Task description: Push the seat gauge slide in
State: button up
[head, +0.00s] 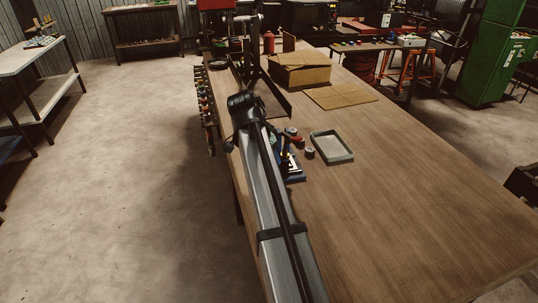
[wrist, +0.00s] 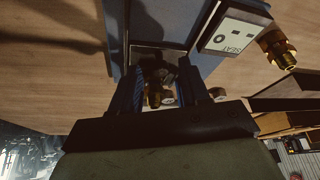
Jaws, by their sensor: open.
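The blue crimper device (wrist: 150,22) fills the upper middle of the wrist view. A white label plate (wrist: 236,30) reading "SEAT" and 0 is at its right. My gripper (wrist: 160,82) is open, its two dark fingers up against the device's near end. Between the fingers are a small brass fitting (wrist: 155,97) and greyish metal parts in shadow. I cannot tell which part is the seat gauge slide, or whether the fingers touch it. In the head view the device (head: 291,168) is partly hidden behind my arm, and my gripper is not clearly visible.
A brass fitting (wrist: 279,48) lies right of the label. A cardboard box (head: 302,76) stands farther back. The right of the workbench (head: 410,200) is clear.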

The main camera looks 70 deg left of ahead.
jog(key=shift+c, duration=0.3)
grip_shut()
dwell(0.5)
